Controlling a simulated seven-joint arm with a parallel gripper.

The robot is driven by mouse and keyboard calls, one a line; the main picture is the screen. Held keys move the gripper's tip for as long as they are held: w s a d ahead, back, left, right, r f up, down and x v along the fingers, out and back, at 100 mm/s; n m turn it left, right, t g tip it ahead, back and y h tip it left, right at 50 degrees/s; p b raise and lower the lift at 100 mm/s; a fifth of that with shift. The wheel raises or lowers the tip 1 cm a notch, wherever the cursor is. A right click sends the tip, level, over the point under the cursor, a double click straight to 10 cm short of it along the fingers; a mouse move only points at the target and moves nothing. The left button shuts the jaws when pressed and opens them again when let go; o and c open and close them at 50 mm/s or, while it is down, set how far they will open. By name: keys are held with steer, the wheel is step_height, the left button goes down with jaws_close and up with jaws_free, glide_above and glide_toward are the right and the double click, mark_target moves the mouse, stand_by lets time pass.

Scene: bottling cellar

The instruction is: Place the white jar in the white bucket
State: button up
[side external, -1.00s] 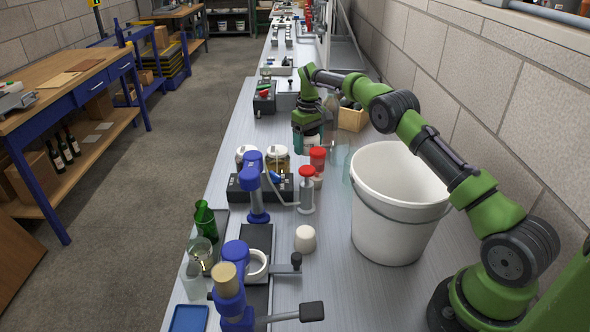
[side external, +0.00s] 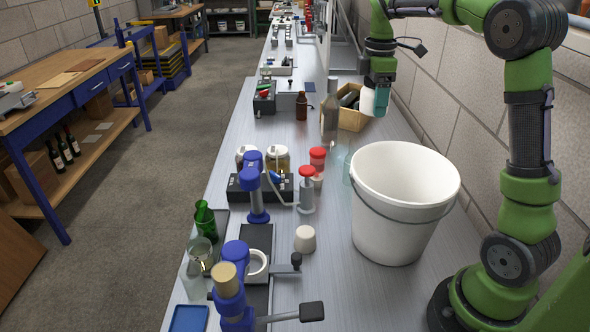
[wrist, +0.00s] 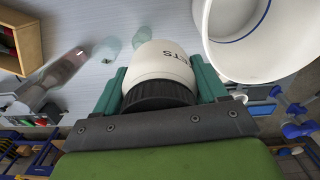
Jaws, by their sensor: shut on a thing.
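The white jar (wrist: 160,62) has dark lettering on its side and a black ribbed lid. It sits between the two teal fingers of my gripper (wrist: 160,80) in the wrist view. In the side view my gripper (side external: 381,98) is shut on the white jar (side external: 367,101), held in the air behind the bucket. The white bucket (side external: 395,235) stands upright on the bench with its wide mouth open upward. Its rim also shows at the upper right of the wrist view (wrist: 215,55). The jar is apart from the bucket and outside it.
A wooden box (side external: 352,119) stands behind the bucket near the wall. A brown bottle (side external: 301,106), a grey bottle (side external: 330,117) and red-topped bottles (side external: 317,160) stand on the bench. A white cup-like piece (side external: 305,238) is left of the bucket. Bare bench lies around it.

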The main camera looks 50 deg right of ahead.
steer(key=s+a+n, duration=0.4)
steer(key=s+n, duration=0.3)
steer(key=s, duration=0.8)
steer(key=f, duration=1.8)
steer(key=shift+s+a+f, duration=0.15)
steer(key=shift+s+f, duration=0.05)
steer(key=shift+f, duration=0.05)
steer(key=shift+f, duration=0.15)
steer(key=shift+f, duration=0.45)
steer(key=o, duration=1)
steer(key=shift+s+a, duration=0.1)
